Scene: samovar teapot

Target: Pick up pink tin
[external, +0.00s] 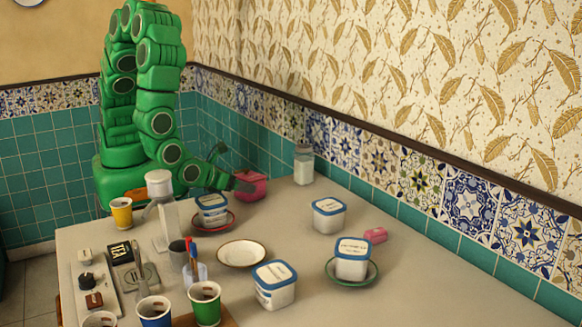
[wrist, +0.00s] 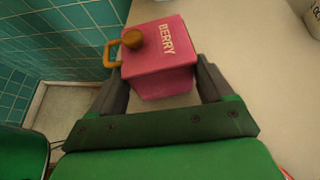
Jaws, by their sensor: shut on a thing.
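The pink tin (wrist: 158,78) has a brown knob on top, a tan handle at its left and the word BERRY on it in the wrist view. It also shows at the back of the table (external: 253,188) in the external view, partly hidden by my gripper (external: 242,184). My gripper (wrist: 162,88) is shut on the tin, one dark finger on each side of it. I cannot tell whether the tin touches the table.
A white tub with blue lid (external: 212,210) on a red plate stands close in front. A glass jar (external: 303,166) stands to the right by the tiled wall. More tubs, cups and a white plate (external: 241,254) fill the front. The right front of the table is clear.

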